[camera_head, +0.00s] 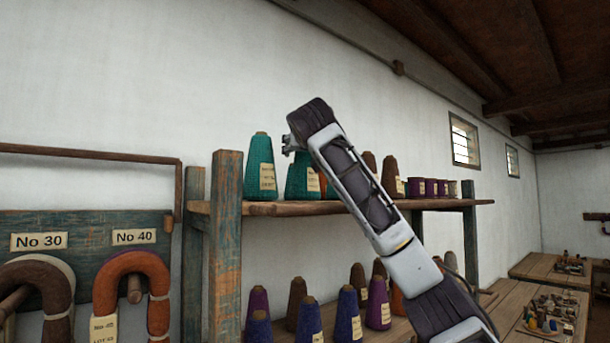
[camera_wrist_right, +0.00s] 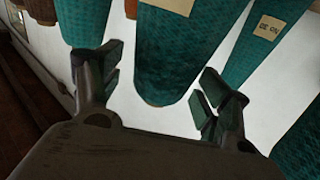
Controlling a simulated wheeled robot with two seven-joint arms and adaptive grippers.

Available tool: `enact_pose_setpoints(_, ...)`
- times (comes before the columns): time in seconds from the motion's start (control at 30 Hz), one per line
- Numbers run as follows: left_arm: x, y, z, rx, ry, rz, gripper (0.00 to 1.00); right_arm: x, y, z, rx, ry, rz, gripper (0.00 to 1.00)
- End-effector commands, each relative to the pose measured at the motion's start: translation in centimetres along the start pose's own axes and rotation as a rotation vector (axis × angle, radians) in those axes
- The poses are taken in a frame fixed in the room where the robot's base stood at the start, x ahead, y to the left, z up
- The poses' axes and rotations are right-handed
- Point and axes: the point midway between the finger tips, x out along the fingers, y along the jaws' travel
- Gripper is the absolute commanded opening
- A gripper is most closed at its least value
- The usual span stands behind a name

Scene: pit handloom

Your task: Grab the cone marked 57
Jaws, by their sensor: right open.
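The number 57 cannot be read on any cone label here. Two teal cones with cream labels stand on the upper shelf, a left one (camera_head: 258,165) and a right one (camera_head: 302,177) partly behind my right gripper (camera_head: 288,144). In the right wrist view, my right gripper (camera_wrist_right: 163,68) is open. A teal cone (camera_wrist_right: 175,55) shows between and beyond its fingers, with nothing gripped. Another teal cone (camera_wrist_right: 250,50) with a partly legible label is to its right. My left gripper is not in view.
The wooden upper shelf (camera_head: 275,208) has a post (camera_head: 226,245) at its left end. Purple, blue and brown cones (camera_head: 347,315) fill the lower level. Hanks hang at left under No 30 and No 40 signs.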

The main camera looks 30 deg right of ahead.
Motion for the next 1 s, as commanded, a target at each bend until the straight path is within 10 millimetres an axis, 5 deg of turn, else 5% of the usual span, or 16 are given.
enact_pose_setpoints(0.57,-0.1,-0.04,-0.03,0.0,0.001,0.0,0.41,0.32,0.0,0.07,0.0,-0.001,0.0,0.75)
enact_pose_setpoints(1.0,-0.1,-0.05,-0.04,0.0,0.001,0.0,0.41,0.31,-0.01,0.06,0.0,0.0,0.0,0.19)
